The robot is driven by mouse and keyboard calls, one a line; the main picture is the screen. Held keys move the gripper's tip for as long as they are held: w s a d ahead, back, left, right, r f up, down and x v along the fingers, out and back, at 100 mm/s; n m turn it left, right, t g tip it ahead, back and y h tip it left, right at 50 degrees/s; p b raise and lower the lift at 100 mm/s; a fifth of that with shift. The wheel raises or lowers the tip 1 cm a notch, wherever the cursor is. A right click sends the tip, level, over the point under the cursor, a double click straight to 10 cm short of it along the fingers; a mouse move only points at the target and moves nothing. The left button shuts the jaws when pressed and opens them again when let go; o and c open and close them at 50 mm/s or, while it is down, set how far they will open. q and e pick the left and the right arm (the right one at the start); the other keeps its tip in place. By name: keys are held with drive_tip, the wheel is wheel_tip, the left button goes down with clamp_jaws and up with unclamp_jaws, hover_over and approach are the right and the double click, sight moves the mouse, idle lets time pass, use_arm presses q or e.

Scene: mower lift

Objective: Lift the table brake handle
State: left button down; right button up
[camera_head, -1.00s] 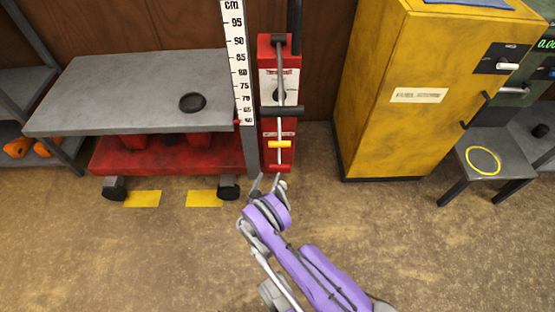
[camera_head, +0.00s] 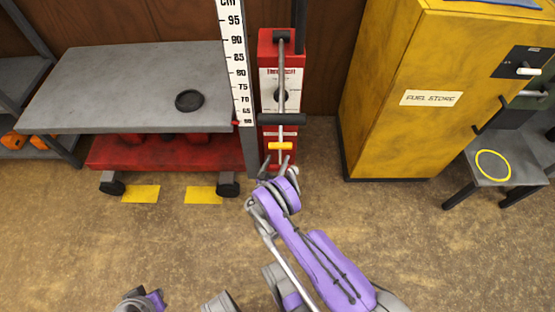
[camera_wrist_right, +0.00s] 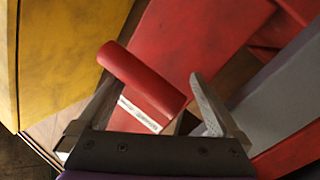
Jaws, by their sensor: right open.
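The lift table has a grey top (camera_head: 110,90) and a red base (camera_head: 130,153) on black wheels. A red control post (camera_head: 268,48) stands at its right, with a long metal rod, a black crossbar (camera_head: 281,119) and a yellow collar (camera_head: 281,146). A red cylindrical grip (camera_wrist_right: 143,76), apparently the brake handle, shows in the right wrist view. My right gripper (camera_head: 276,160) is open at the post's lower end. In the wrist view its fingers (camera_wrist_right: 155,82) stand either side of the grip, not closed on it.
A black ring (camera_head: 189,100) lies on the table top. A height scale (camera_head: 236,65) stands beside the post. A yellow fuel store cabinet (camera_head: 400,130) stands to the right, then a stool (camera_head: 500,180). The floor in front (camera_head: 420,240) is clear.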

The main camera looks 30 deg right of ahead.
sight(281, 155)
drive_tip(key=shift+c, duration=0.2)
clamp_jaws()
